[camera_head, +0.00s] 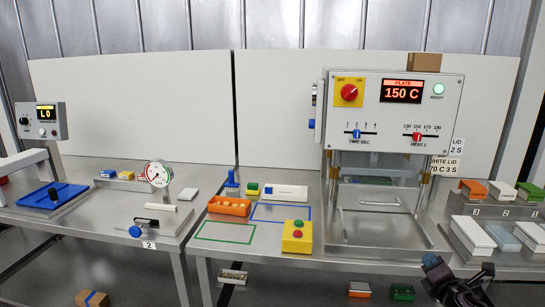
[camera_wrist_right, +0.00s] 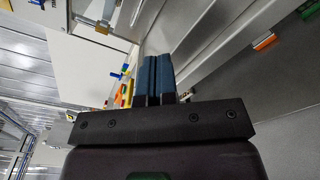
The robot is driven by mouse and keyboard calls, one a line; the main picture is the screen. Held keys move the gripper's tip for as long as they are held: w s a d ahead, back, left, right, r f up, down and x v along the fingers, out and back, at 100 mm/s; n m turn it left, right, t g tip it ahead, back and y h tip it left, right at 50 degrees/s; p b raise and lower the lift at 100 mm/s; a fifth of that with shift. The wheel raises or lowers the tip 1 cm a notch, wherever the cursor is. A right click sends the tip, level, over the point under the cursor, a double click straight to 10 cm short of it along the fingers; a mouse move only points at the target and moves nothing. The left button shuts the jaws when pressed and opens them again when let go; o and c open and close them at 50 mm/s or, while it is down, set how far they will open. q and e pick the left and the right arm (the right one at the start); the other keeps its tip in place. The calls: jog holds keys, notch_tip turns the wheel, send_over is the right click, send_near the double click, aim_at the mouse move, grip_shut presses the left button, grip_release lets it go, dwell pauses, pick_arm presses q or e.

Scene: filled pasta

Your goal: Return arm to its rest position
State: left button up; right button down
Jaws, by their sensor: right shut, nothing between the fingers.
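My right gripper (camera_head: 432,262) is at the lower right of the head view, in front of the table's front edge and below the heat press. Its blue fingers are together with nothing between them. In the right wrist view the two blue fingers (camera_wrist_right: 157,75) lie side by side, touching. My left gripper is not in view.
The heat press (camera_head: 395,95) reads 150 C above the table. An orange tray (camera_head: 229,207) and a yellow button box (camera_head: 297,237) stand left of it. White boxes (camera_head: 473,234) stand at the right. A gauge (camera_head: 158,174) stands on the left table.

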jog(key=s+a+f+m+g+y, duration=0.3)
jog(key=s+a+f+m, duration=1)
jog(key=m, duration=0.3)
jog(key=s+a+f+m+g, duration=0.1)
jog(key=s+a+f+m, duration=0.1)
jog(key=s, duration=0.7)
jog(key=s+a+f+m+g, duration=0.2)
jog(key=s+f+m, duration=0.3)
jog(key=s, duration=0.3)
jog(key=shift+s+a, duration=0.4)
jog(key=shift+a, duration=0.35)
